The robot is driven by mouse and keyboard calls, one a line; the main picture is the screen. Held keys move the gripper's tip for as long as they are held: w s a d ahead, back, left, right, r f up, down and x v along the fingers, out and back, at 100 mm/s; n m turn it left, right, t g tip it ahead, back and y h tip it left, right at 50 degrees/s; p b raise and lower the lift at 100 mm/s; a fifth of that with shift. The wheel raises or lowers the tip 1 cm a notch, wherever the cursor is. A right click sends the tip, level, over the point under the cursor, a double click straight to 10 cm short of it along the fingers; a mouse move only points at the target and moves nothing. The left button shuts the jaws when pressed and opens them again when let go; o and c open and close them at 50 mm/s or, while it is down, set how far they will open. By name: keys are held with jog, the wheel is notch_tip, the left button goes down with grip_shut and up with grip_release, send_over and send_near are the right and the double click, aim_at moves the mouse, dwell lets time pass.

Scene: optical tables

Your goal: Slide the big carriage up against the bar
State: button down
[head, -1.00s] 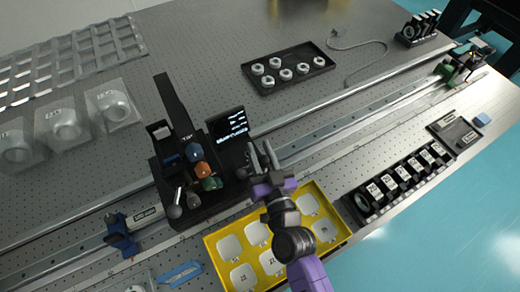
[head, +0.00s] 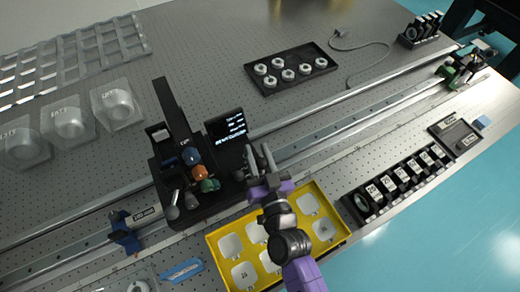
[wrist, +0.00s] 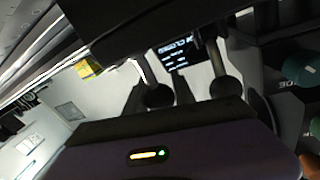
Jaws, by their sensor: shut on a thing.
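The big carriage (head: 196,208) is a black block on the long rail, with coloured knobs, a tall black upright and a small lit screen (head: 226,128). A blue stop (head: 122,232) sits on the rail to its lower left, with a labelled bar (head: 143,215) between them, close to the carriage's left end. I cannot tell if the bar and carriage touch. My gripper (head: 258,160) is at the carriage's right end, shut on a part of it that the fingers mostly hide. In the wrist view the screen (wrist: 174,52) shows behind the fingers.
A yellow tray (head: 211,244) with white compartments lies just below my gripper. A black tray of white rings (head: 250,72) lies behind the rail. Black labelled holders (head: 400,180) stand at the right. A green device (head: 447,72) sits at the rail's far end. Clear boxes stand at the left.

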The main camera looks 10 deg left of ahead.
jog(key=c, duration=1.1)
grip_release()
jog(key=shift+o, duration=0.2)
jog(key=shift+s, duration=0.15)
jog(key=b+v, duration=0.2)
jog(key=v, duration=0.5)
jog(key=shift+s, duration=0.3)
jog(key=shift+d, duration=0.15)
